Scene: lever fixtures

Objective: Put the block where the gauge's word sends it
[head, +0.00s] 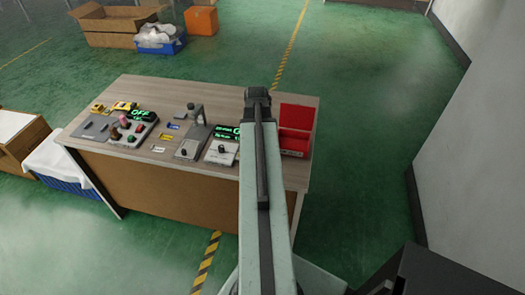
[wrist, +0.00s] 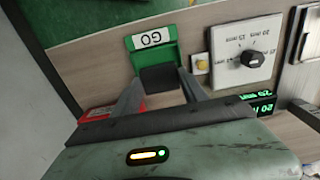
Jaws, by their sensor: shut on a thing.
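My gripper (wrist: 161,82) is shut on a dark grey block (wrist: 160,78) in the wrist view. The block is held just in front of a green bin (wrist: 168,54) whose white label reads GO upside down. I cannot tell whether the block is over the bin or touching it. A red bin (wrist: 97,114) is partly hidden behind my gripper; in the head view the red bin (head: 296,142) has a raised red back. The gauge display (wrist: 258,103) shows green text, upside down, that looks like millimetre values. In the head view my arm hides the green bin and the block.
A white dial panel (wrist: 245,52) with a black knob stands beside the green bin, with a small yellow button (wrist: 201,64) between. In the head view, several lever fixtures, small blocks and an OFF display (head: 140,113) occupy the table's left. A wall (head: 475,130) stands at right.

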